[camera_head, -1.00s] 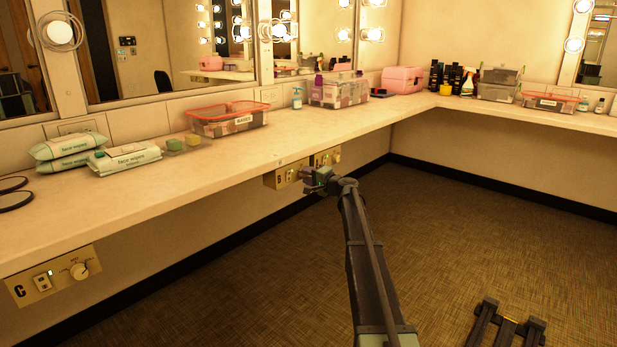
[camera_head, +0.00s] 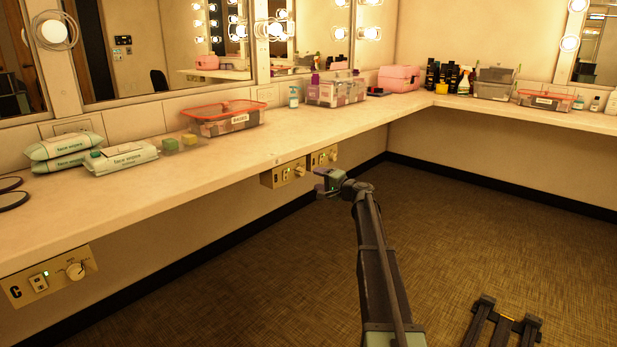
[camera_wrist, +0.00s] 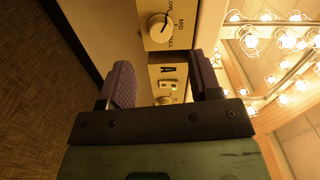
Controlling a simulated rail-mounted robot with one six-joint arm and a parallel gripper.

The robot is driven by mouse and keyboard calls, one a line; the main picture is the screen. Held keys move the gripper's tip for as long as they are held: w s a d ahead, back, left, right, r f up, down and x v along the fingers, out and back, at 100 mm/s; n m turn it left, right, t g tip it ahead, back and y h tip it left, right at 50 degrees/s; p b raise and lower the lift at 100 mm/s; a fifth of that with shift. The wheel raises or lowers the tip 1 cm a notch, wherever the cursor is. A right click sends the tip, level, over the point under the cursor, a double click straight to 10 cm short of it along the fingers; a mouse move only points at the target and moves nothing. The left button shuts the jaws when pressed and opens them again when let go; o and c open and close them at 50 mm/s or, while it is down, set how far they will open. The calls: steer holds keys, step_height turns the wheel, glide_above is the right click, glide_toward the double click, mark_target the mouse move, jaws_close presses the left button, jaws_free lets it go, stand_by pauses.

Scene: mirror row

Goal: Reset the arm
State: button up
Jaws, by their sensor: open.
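My gripper (camera_head: 326,184) is open and empty, in front of and just below the beige panels under the counter. Panel C (camera_head: 50,276), with a switch, a small green light and a knob, is at the lower left.
The counter (camera_head: 200,170) runs along the mirrors, holding wipes packs (camera_head: 120,158), a red-rimmed bin (camera_head: 222,118), a clear organizer (camera_head: 336,88) and a pink case (camera_head: 399,79).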

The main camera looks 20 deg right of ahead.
steer(key=v, duration=0.4)
